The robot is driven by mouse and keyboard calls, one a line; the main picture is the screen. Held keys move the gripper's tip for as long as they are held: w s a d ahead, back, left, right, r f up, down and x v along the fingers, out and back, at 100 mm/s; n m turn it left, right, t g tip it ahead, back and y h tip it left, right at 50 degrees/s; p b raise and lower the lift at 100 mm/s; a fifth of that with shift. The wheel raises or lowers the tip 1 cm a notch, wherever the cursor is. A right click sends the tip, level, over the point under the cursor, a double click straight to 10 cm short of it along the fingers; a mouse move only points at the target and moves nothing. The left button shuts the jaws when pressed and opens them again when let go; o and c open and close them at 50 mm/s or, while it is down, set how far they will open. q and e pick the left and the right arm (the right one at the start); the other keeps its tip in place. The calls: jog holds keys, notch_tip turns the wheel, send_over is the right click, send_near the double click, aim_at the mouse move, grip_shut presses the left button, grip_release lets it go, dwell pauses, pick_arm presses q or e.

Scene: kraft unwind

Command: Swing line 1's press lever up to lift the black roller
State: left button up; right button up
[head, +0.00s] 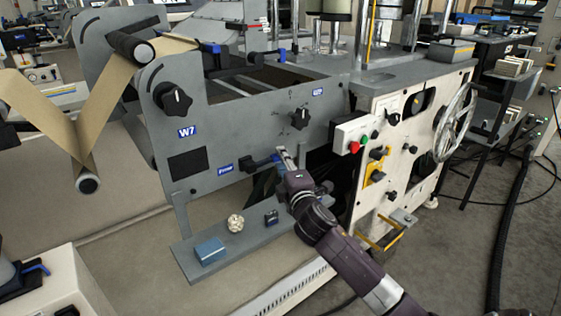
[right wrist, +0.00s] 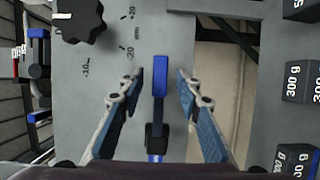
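A lever with a blue handle and black pivot (head: 262,163) sits low on the grey side panel, beside a small blue label. It shows in the right wrist view as a blue bar (right wrist: 160,76) above a black hub. My right gripper (head: 287,158) is at the lever's handle end. In the right wrist view its two fingers (right wrist: 160,90) are open on either side of the lever, with a gap on both sides. A black roller (head: 130,47) with brown paper web is at the panel's upper left. Whether this lever belongs to line 1 cannot be told. My left gripper is not in view.
A black knob (head: 300,118) is on the panel above the lever. A grey shelf (head: 225,262) below carries a blue box (head: 210,250), a pale ball (head: 235,222) and a small dark block. A white control panel with a red button (head: 354,147) stands to the right.

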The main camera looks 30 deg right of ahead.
jog(key=shift+w+d, duration=0.2)
jog(key=shift+w, duration=0.5)
grip_shut()
